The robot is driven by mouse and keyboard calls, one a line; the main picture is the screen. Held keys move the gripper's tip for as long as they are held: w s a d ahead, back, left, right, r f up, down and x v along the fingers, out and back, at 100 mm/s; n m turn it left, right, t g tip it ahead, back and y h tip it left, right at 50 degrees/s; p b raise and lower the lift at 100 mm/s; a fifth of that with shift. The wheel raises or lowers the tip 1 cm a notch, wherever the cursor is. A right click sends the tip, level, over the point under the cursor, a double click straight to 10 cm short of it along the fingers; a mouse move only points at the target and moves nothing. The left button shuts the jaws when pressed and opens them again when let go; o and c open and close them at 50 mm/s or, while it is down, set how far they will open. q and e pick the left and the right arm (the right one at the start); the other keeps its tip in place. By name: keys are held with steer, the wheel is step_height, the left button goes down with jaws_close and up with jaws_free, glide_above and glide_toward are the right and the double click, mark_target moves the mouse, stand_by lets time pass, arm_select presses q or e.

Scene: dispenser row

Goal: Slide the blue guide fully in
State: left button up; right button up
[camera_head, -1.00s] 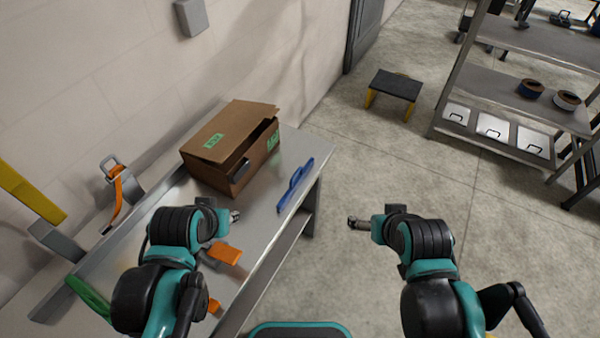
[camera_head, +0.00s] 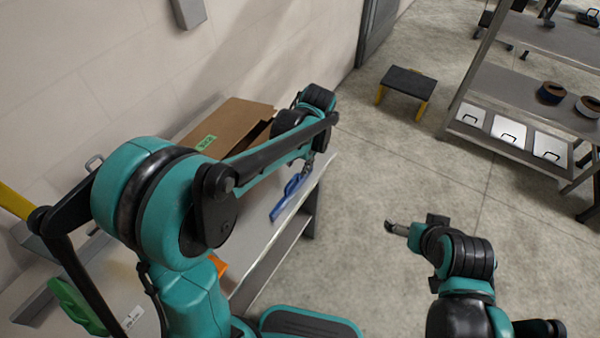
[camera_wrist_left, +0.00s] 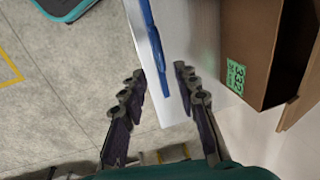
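The blue guide (camera_head: 288,198) is a long blue piece lying near the right edge of the grey table, beside the cardboard box. In the left wrist view, the blue guide (camera_wrist_left: 154,42) runs down from the top, and its near end shows between my fingers. My left gripper (camera_head: 307,165) is over the far part of the table, close to the guide. In the wrist view, the left gripper (camera_wrist_left: 160,72) is open, with a finger on each side of the guide and no visible grip on it. My right gripper (camera_head: 393,228) hangs over the floor; its finger gap is unclear.
The open cardboard box (camera_head: 225,124) stands close beside the guide; its green label (camera_wrist_left: 236,76) shows in the wrist view. An orange piece (camera_head: 218,265) and a green piece (camera_head: 78,305) are nearer on the table. A step stool (camera_head: 407,84) stands on open floor.

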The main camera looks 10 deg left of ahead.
mark_target(294, 178)
arm_select(q)
steer(key=f, duration=0.2)
steer(key=a+f+b, duration=0.1)
steer(key=f, duration=0.1)
steer(key=f+b, duration=0.1)
steer(key=f, duration=0.1)
steer(key=shift+w+a+f, duration=0.15)
steer(key=shift+w+f, duration=0.1)
steer(key=shift+f, duration=0.05)
jaws_close()
